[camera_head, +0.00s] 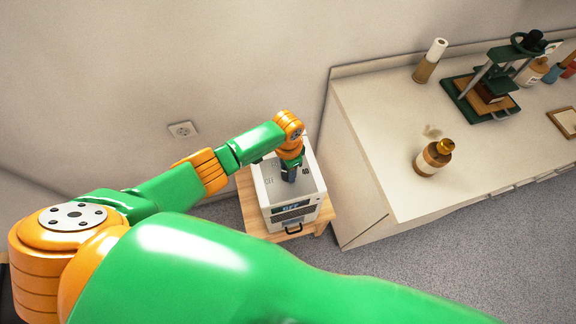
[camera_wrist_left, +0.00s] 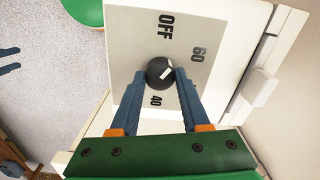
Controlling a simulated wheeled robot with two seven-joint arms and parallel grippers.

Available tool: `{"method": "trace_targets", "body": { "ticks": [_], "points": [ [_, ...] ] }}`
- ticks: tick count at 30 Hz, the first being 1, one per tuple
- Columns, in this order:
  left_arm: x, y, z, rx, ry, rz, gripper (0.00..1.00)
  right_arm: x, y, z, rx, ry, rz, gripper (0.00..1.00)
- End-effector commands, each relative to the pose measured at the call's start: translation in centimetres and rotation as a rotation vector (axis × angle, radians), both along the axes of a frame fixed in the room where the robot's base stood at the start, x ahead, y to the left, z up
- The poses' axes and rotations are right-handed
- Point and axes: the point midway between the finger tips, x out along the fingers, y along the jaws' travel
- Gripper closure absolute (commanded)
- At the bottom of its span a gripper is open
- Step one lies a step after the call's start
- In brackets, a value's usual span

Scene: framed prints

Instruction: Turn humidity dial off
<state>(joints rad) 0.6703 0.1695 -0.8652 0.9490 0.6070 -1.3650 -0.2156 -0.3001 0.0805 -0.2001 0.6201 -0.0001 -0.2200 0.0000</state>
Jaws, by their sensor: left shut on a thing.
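The humidity dial (camera_wrist_left: 160,72) is a round black knob with a white pointer mark, on a grey panel (camera_wrist_left: 140,45) labelled OFF, 60 and 40. The white mark slants toward the upper right in the left wrist view, roughly toward the side of the 60 label. My left gripper (camera_wrist_left: 163,78) has its blue fingers on either side of the knob, shut on it. In the head view my left gripper (camera_head: 289,174) points down onto the top of the white box (camera_head: 312,187) and hides the dial.
The box stands on a small wooden stand (camera_head: 250,212) beside a pale counter (camera_head: 375,150). On the counter are a brown bottle (camera_head: 431,160), a rolled cylinder (camera_head: 429,62) and a green press (camera_head: 487,90). A wall socket (camera_head: 183,129) is behind.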

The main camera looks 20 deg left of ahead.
Motion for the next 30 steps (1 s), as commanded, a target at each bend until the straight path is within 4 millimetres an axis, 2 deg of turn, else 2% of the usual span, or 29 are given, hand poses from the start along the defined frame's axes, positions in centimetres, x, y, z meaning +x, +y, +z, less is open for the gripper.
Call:
{"method": "trace_targets", "body": {
  "ticks": [6,15,30],
  "points": [
    [-0.2,0.0,0.0,0.001,0.006,0.197,1.0,0.0,0.0,0.79,0.0,0.0,0.0,0.5],
    [-0.18,-0.02,-0.12,0.0,0.005,0.422,1.0,0.0,0.01,0.96,0.0,0.0,0.0,0.5],
    [-0.13,0.0,-0.12,0.001,0.004,0.584,1.0,0.01,0.02,0.97,0.0,0.0,0.0,0.5]
  ]
}}
